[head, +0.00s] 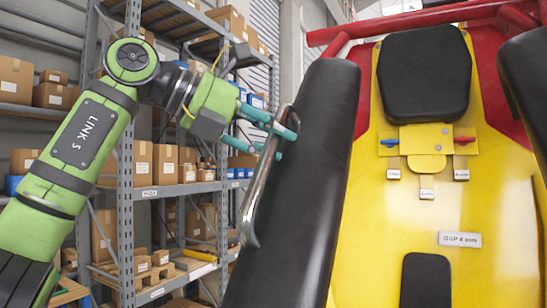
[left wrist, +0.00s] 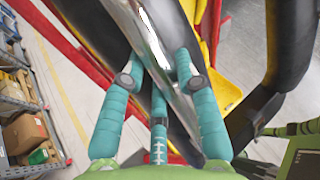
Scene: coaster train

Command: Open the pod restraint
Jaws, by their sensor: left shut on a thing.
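The pod restraint shows in the head view as a long black padded bar (head: 312,180) left of the yellow seat, with a second black pad (head: 527,75) at the right edge. A shiny metal handle (head: 262,190) runs along the left bar's outer side. My left gripper (head: 281,134) has its teal fingers shut on the upper part of this handle. The left wrist view shows the fingers on both sides of the metal handle (left wrist: 150,45). Green and dark parts that look like my right gripper (left wrist: 265,148) show there at the lower right, with their opening unclear.
The yellow seat (head: 480,205) has a black headrest (head: 425,72) and a latch plate with small blue and red levers (head: 464,140). A red frame (head: 425,20) passes behind it. Shelving with cardboard boxes (head: 163,163) stands behind on the left. Grey floor (left wrist: 75,85) shows in the left wrist view.

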